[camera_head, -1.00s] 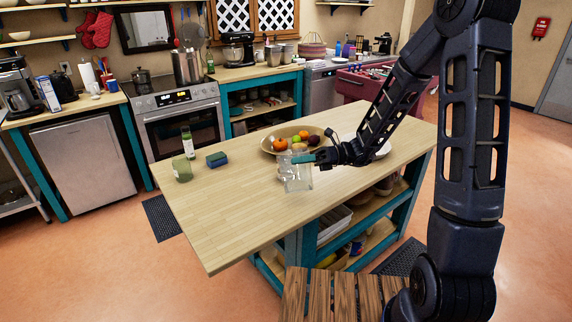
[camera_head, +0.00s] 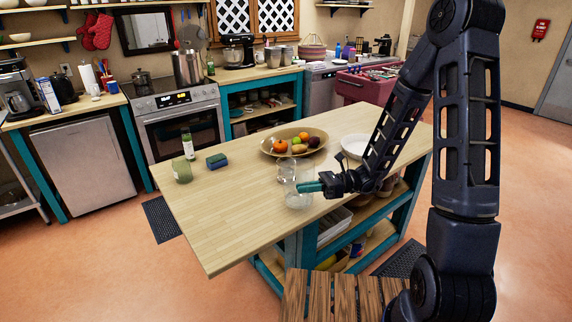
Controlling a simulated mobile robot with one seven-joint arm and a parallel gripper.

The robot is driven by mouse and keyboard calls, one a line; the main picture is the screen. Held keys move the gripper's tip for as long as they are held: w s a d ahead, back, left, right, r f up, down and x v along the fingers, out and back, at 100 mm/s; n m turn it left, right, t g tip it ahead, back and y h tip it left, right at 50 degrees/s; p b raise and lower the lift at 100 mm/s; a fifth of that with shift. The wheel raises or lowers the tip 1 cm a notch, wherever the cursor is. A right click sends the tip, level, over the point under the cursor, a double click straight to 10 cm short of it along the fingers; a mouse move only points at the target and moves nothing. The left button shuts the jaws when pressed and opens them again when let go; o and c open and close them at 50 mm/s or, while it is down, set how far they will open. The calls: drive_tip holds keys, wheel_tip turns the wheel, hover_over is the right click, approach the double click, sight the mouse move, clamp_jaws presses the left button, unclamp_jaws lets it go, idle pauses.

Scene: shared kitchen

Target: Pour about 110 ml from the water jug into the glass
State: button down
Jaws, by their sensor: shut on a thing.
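My gripper (camera_head: 308,187), with teal fingers, reaches in from the right over the near side of the wooden island. It is shut on a clear vessel that looks like the water jug (camera_head: 299,200). The fingers cross in front of part of it. A second clear shape, which looks like the glass (camera_head: 285,172), shows just behind and to the left of the fingers. The two transparent outlines overlap, so their exact edges and the gap between them are hard to tell. The water level in either is too small to make out.
On the island (camera_head: 225,230) stand a fruit bowl (camera_head: 268,150) behind the glass and a white bowl (camera_head: 354,147) to the right. A green jar (camera_head: 182,172), a bottle (camera_head: 188,147) and a blue sponge-like block (camera_head: 217,161) are at the left. The island's front left is clear.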

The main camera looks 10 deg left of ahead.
sight(308, 198)
drive_tip(key=shift+s+d+f+n, duration=0.2)
drive_tip(key=shift+s+f+n, duration=0.2)
drive_tip(key=shift+f+n, duration=0.35)
drive_tip(key=shift+s+d+f+n, duration=0.15)
drive_tip(key=shift+s+f+n, duration=0.35)
drive_tip(key=shift+f, duration=0.3)
drive_tip(key=shift+w, duration=0.1)
